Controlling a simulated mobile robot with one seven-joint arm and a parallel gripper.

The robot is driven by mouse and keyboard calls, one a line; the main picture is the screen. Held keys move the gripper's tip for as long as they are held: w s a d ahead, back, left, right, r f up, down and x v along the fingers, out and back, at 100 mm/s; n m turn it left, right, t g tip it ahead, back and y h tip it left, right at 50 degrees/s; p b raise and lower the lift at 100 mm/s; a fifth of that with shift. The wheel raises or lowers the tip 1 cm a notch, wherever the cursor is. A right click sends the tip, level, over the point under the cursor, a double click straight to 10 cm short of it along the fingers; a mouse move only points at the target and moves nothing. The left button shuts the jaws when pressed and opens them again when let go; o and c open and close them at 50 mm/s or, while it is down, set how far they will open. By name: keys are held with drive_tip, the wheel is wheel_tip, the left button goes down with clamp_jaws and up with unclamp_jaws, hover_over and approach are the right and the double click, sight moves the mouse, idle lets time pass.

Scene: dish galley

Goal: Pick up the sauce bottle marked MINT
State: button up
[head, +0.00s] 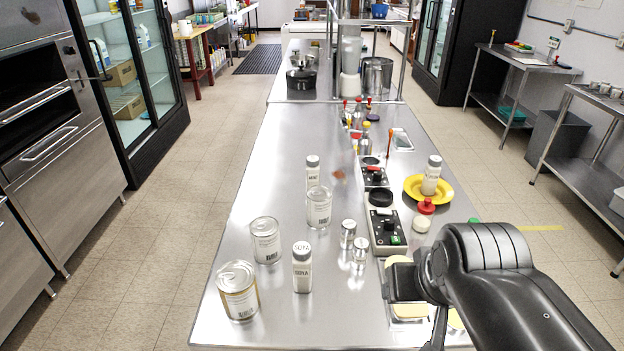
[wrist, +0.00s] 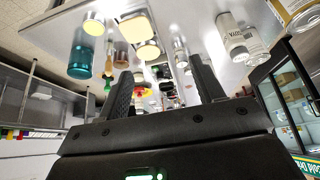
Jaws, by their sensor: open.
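A white bottle with a grey cap (head: 312,172) stands upright mid-counter, behind a can; its small label appears to read MINT. A similar bottle marked SOYA (head: 302,270) stands nearer, and it also shows upside down in the wrist view (wrist: 232,38). A third such bottle (head: 431,176) stands on a yellow plate (head: 413,186) at the right; I cannot read its label. My gripper (wrist: 161,68) is open and empty, its two fingers apart. In the head view it is over the counter's near right side, well apart from the MINT bottle.
Cans stand on the left half, one (head: 319,207) just in front of the MINT bottle, others (head: 265,240) (head: 239,292) nearer. The counter's (head: 265,180) left far part is clear.

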sight(317, 166)
drive_tip(key=shift+o, duration=0.5)
drive_tip(key=shift+w, duration=0.1)
drive_tip(key=w+a+r+m+t+y, duration=0.1)
drive_tip(key=w+a+m+y, duration=0.4)
drive_tip(key=w, duration=0.8)
drive_tip(key=w+a+r+m+y, duration=0.1)
drive_tip(key=w+a+m+y, duration=0.2)
drive_tip(key=w+a+m, duration=0.75)
drive_tip(key=w+f+m+t, duration=0.1)
drive_tip(key=w+f+m, duration=0.3)
drive_tip(key=w, duration=0.6)
drive_tip(key=w+d+f+m+t, duration=0.1)
drive_tip(key=w+f+m, duration=0.4)
drive_tip(key=w, duration=0.5)
drive_tip(key=w+f+m+t, duration=0.2)
drive_tip(key=w+f+m, duration=0.3)
drive_tip(key=w, duration=0.5)
drive_tip(key=shift+d+t+h, duration=0.3)
drive_tip(key=shift+d+t, duration=0.1)
drive_tip(key=shift+r+x, duration=0.1)
drive_tip(key=shift+x, duration=1.45)
drive_tip(key=shift+r+x, duration=0.15)
drive_tip(key=shift+x, duration=1.35)
drive_tip(key=shift+w, duration=0.1)
drive_tip(key=shift+c, duration=0.3)
